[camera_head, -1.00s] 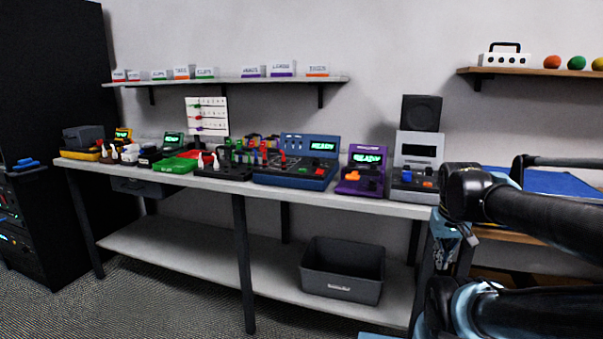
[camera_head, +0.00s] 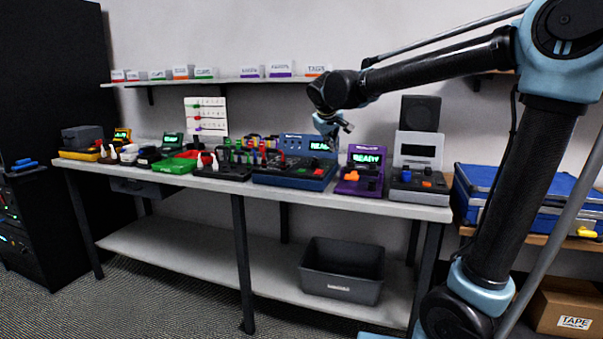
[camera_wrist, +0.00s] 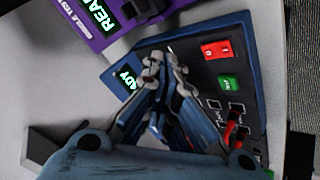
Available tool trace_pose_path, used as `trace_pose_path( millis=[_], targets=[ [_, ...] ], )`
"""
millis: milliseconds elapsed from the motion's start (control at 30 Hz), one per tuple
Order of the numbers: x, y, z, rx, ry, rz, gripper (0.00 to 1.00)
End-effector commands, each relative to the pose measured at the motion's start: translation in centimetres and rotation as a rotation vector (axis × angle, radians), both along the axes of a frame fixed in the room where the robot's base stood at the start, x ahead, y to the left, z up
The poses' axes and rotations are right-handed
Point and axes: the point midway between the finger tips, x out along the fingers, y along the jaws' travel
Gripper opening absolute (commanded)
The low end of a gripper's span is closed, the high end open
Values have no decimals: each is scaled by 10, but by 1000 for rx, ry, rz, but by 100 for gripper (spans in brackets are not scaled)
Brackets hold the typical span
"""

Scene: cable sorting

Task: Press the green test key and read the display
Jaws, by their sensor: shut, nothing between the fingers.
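The blue tester (camera_head: 297,178) stands on the bench, right of its middle. Its lit green display (camera_head: 320,146) shows READY, with my gripper (camera_head: 335,122) just above it. In the wrist view the blue tester (camera_wrist: 190,50) lies under my shut, empty gripper (camera_wrist: 163,65). The green key (camera_wrist: 228,82) is right of the fingertips, apart from them, beside a red rocker switch (camera_wrist: 215,49). The tester's display (camera_wrist: 127,79) is partly hidden there by the fingers, and only its last letters show. The green key is too small to make out in the head view.
A purple tester (camera_head: 361,172) with a READY display stands right of the blue one, a grey unit (camera_head: 417,180) further right. A shelf (camera_head: 235,81) hangs above; a grey bin (camera_head: 341,272) sits below.

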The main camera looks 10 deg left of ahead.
Motion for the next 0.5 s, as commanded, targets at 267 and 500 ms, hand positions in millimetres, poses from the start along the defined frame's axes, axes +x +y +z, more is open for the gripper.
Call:
trace_pose_path(
  millis=[267,500],
  targets=[
    [5,101,21,-7,-79,120,0],
    [4,119,24,-8,-95,140,0]
  ],
)
